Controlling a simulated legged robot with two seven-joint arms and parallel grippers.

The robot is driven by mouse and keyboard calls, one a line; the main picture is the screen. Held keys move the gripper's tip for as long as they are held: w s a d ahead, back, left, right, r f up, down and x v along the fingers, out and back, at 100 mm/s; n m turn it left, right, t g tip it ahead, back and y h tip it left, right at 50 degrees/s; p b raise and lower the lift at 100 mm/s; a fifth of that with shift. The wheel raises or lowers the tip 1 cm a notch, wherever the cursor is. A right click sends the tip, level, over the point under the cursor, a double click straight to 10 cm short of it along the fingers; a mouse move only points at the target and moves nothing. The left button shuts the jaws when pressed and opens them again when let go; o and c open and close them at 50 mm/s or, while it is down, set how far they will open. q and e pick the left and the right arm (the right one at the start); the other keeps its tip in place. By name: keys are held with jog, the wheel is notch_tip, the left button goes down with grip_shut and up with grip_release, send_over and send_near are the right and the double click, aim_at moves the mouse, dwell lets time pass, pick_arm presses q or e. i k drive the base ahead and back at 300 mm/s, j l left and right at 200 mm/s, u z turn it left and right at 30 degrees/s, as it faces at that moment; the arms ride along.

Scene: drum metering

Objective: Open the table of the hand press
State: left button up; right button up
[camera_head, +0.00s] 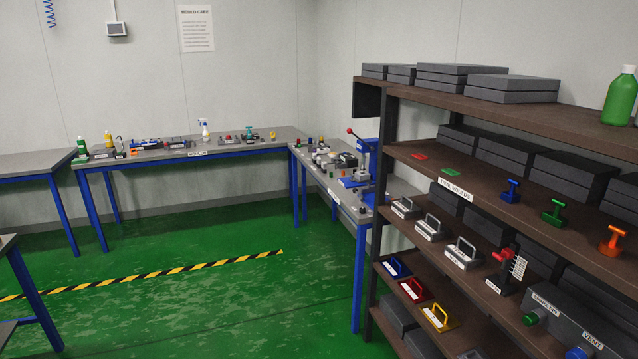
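A blue hand press (369,165) with a red-knobbed lever stands on the right-hand workbench (325,178), in the middle distance, partly cut off by the shelf in front of it. Its table is too small and too far away to tell whether it is open or shut. Neither of my grippers shows in the head view.
A brown shelf rack (480,93) with grey boxes, coloured handles and a green bottle (619,97) fills the right side. A blue-legged bench (230,144) runs along the back wall. Green floor (200,270) with a yellow-black stripe (150,276) is clear in the middle.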

aim_at(364, 177)
jog(key=i+j, duration=0.1)
jog(key=i, duration=2.65)
jog(key=i+j+z, duration=0.1)
jog(key=i+z, duration=0.3)
jog(key=i, duration=0.45)
